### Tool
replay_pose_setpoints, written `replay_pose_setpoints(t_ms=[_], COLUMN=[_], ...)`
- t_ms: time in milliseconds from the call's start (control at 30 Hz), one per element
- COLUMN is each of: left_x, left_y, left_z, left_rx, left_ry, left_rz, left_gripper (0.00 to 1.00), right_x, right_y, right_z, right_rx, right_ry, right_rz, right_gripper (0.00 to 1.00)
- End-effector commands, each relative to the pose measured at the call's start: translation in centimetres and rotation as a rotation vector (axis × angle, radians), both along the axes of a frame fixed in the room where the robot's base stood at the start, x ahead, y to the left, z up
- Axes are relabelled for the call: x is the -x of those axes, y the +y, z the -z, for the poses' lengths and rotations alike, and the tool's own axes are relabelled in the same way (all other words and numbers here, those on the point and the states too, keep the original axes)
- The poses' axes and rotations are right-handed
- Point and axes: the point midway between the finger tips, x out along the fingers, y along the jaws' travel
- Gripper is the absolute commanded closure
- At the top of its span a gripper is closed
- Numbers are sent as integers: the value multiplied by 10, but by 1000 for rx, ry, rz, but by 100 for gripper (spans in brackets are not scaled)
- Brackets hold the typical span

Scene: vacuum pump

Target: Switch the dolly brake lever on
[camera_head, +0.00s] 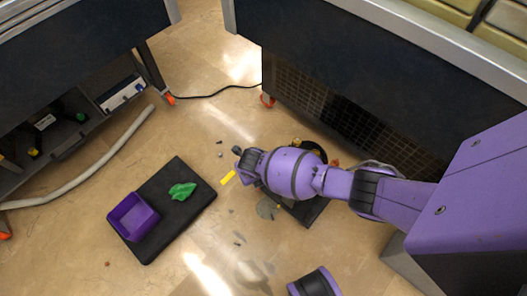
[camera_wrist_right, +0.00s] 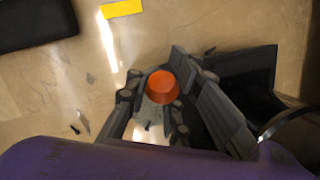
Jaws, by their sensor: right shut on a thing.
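In the right wrist view, my right gripper (camera_wrist_right: 158,76) is closed around an orange knob (camera_wrist_right: 163,87), which sits between its dark fingers. I take the knob for the end of the dolly brake lever; the rest of the lever is hidden. A dark dolly plate (camera_wrist_right: 250,76) lies to the right of the fingers. In the head view, a corner of the dark dolly (camera_head: 306,213) shows under my right arm. The arm hides most of the dolly, the lever and my right gripper there.
A black mat (camera_head: 178,228) on the floor holds a purple bin (camera_head: 131,216) and a green cloth-like item (camera_head: 182,191). A yellow strip (camera_head: 228,178) and small debris lie nearby. Dark benches (camera_head: 330,60) stand behind. A pale hose (camera_head: 95,170) lies at left.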

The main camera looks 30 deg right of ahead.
Motion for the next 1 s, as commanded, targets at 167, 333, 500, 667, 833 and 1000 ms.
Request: replay_pose_setpoints(t_ms=[167, 333, 500, 667, 833, 1000], left_x=[1, -1, -1, -1, -1, 0], left_y=[0, 0, 2, 2, 2, 2], left_z=[7, 5, 4, 4, 5, 6], left_rx=[0, -1, -4, -5, -4, -3], left_ry=[8, 5, 5, 4, 4, 7], left_rz=[-1, 4, 16, 17, 16, 13], left_gripper=[60, 60, 60, 60, 60, 60], right_x=[-12, -13, -14, -14, -15, -14], right_y=[15, 17, 17, 15, 13, 11], right_z=[6, 4, 3, 3, 3, 3], right_rx=[-24, -27, -29, -25, -21, -17], right_ry=[-11, -13, -14, -15, -15, -14], right_rz=[-3, -2, -2, -2, -2, -1], right_gripper=[100, 100, 73, 66, 66, 66])
